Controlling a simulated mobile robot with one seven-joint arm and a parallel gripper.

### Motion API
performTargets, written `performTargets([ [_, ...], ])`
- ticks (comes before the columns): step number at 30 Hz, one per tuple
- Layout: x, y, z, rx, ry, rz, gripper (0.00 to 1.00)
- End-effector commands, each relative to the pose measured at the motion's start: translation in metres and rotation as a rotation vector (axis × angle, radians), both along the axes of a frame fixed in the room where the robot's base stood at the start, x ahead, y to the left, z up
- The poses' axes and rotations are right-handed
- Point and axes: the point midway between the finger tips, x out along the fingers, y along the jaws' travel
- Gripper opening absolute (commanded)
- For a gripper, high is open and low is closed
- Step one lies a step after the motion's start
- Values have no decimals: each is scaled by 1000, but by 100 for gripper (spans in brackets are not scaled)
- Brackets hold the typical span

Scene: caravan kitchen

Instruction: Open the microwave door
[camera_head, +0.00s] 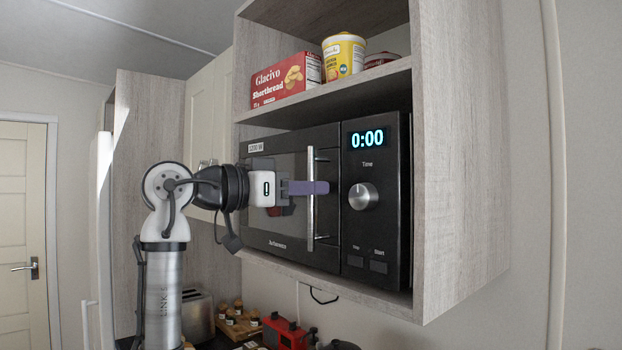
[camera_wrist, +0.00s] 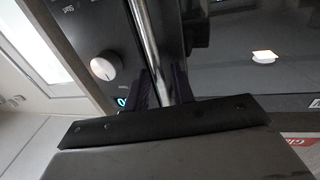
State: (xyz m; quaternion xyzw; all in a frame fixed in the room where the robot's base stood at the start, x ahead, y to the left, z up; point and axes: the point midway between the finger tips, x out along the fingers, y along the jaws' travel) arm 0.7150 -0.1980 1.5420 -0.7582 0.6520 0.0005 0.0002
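The black microwave (camera_head: 280,232) sits in a wall cabinet, and its door is shut. A vertical silver bar handle (camera_head: 311,220) runs along the door's right side. My gripper (camera_head: 318,188) is at the handle's mid-height, its purple fingers reaching across it from the left. In the wrist view the dark fingers (camera_wrist: 162,88) lie on either side of the handle (camera_wrist: 152,38). They are close to the bar, but I cannot tell whether they press on it. The control panel (camera_head: 376,230), with a round knob and a 0:00 display, is right of the handle.
The cabinet's right side wall (camera_head: 460,160) stands beside the microwave. A shelf above holds a red shortbread box (camera_head: 287,80) and a yellow tub (camera_head: 343,56). Below are a toaster (camera_head: 197,315), jars and a red item (camera_head: 284,333).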

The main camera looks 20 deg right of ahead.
Motion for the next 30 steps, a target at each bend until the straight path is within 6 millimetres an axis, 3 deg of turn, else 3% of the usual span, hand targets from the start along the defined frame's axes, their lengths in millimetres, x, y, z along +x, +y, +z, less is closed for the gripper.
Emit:
performTargets([
  [12, 1, -10, 0, -1, -1, 0, 25],
  [18, 1, -9, 0, -1, -1, 1, 0],
  [30, 0, -6, 0, -1, -1, 3, 0],
])
